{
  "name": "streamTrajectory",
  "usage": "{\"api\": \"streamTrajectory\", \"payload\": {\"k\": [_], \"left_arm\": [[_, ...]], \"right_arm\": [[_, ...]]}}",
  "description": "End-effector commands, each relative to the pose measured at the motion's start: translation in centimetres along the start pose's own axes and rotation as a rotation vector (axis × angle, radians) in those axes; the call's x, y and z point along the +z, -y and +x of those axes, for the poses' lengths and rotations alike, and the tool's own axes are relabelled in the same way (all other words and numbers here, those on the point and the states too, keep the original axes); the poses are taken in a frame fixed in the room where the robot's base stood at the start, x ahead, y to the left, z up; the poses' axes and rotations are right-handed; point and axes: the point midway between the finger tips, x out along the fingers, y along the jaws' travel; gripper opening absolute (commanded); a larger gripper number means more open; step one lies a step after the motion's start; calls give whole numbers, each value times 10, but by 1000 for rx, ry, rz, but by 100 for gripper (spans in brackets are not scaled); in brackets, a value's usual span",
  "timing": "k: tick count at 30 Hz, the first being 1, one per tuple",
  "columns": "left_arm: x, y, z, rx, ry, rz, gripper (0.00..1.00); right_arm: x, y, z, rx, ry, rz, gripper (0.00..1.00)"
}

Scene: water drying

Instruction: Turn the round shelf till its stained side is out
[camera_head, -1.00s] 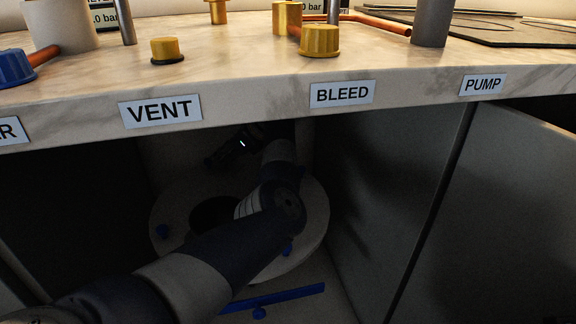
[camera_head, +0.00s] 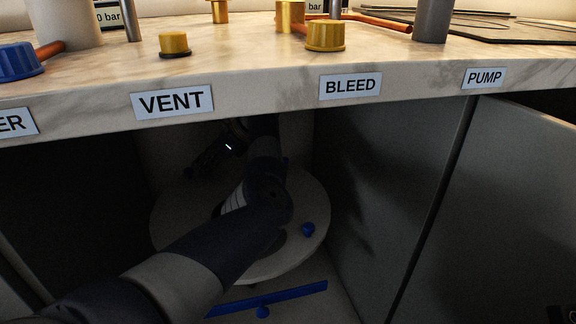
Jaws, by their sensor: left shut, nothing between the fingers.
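The round shelf (camera_head: 311,198) is a pale disc low inside the open cupboard under the counter. A blue knob (camera_head: 308,229) sits near its right front edge. A dark patch near the shelf's middle is mostly hidden behind my left arm, and I cannot tell whether it is a stain or a hole. My left arm reaches over the shelf from the lower left. My left gripper (camera_head: 208,158) is shut and empty, dim above the shelf's back left part; whether it touches anything is unclear. My right gripper is out of view.
The marble counter edge (camera_head: 255,88), labelled VENT, BLEED and PUMP, hangs over the cupboard opening. A blue bar (camera_head: 290,294) lies at the cupboard's front floor. A grey panel (camera_head: 385,190) bounds the right. Yellow caps (camera_head: 325,35) stand on the counter.

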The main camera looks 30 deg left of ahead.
Motion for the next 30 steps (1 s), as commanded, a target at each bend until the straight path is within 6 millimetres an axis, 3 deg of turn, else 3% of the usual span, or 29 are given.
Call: {"api": "streamTrajectory", "payload": {"k": [17, 22, 30], "left_arm": [[0, 0, -4, 2, -1, -2, 0], [0, 1, -27, -1, -3, -1, 0], [1, 1, -89, -2, -1, 0, 0]], "right_arm": [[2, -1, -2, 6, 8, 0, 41], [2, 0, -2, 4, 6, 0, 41], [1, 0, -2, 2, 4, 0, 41]]}}
